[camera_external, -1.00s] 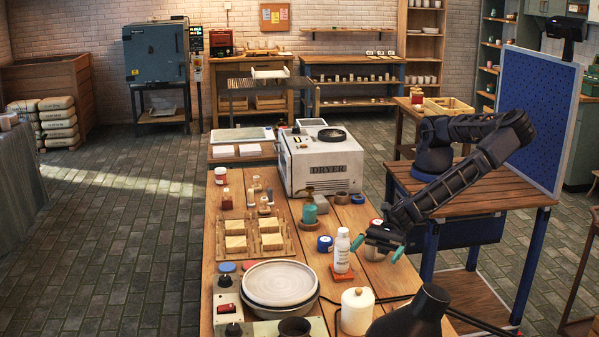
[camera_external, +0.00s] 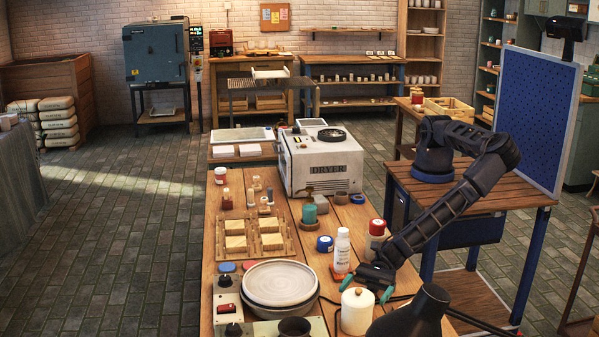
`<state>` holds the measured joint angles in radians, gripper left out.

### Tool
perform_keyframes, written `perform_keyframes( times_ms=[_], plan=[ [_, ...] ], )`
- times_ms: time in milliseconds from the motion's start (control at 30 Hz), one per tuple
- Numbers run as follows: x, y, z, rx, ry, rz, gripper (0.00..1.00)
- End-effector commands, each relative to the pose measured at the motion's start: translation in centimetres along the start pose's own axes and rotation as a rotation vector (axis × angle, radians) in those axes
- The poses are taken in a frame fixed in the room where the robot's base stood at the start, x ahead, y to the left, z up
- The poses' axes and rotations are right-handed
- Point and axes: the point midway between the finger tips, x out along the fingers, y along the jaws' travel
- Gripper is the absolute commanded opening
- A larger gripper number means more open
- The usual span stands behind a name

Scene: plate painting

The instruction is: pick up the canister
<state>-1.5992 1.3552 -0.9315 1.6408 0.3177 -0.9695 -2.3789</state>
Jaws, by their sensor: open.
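The likely canister is a white lidded jar (camera_external: 357,315) with a small tan knob, standing upright near the front right of the wooden table (camera_external: 225,200). My gripper (camera_external: 366,289) is open, with teal fingertips spread apart. It hangs just behind or above the canister's lid in the picture, one fingertip to each side of the knob. I cannot tell its exact height or whether it touches the lid.
A white bottle (camera_external: 342,250) on a red-orange base stands close behind my gripper. A red-lidded jar (camera_external: 377,233) and a blue jar (camera_external: 324,244) are behind. Stacked plates (camera_external: 280,285) lie left of the canister; a dark vase shape (camera_external: 418,310) is at its right front.

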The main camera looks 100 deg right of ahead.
Motion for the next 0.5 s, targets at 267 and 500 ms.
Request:
perform_keyframes(
  times_ms=[267, 500],
  plan=[
    [3.7, 0.2, 0.0, 0.001, -0.002, 0.001, 1.00],
    [4.5, 0.2, 0.0, 0.000, 0.000, 0.000, 1.00]
  ],
)
